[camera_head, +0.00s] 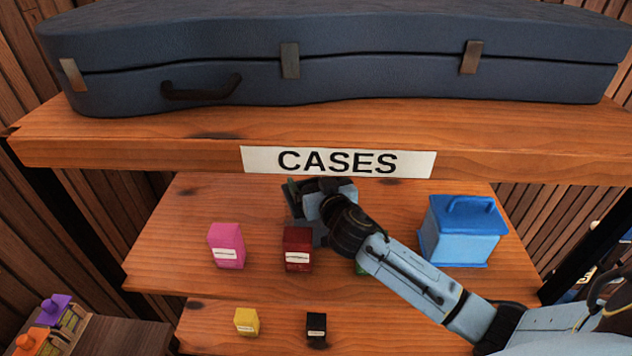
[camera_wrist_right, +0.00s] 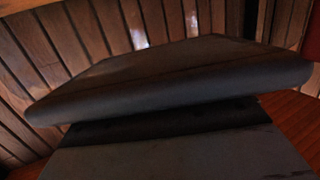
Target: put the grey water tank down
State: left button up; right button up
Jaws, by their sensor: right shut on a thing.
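The grey water tank (camera_wrist_right: 180,95) fills most of the right wrist view, very close to the camera, with a dark rounded edge across it. My right gripper (camera_head: 312,200) is shut on the tank, over the middle shelf below the CASES sign. In the head view the gripper, wrist and upper shelf edge hide most or all of the tank. I cannot tell whether its base touches the shelf. My left gripper is not in view.
On the middle shelf (camera_head: 170,250) stand a pink box (camera_head: 226,246), a dark red box (camera_head: 298,250) and a blue tank (camera_head: 460,232). A green thing is partly behind my arm. The upper shelf (camera_head: 120,150) with a blue case (camera_head: 380,75) overhangs. Yellow (camera_head: 246,321) and black boxes (camera_head: 316,328) stand lower.

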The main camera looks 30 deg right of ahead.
jog(key=o, duration=1.1)
jog(key=shift+f, duration=0.1)
jog(key=v, duration=1.2)
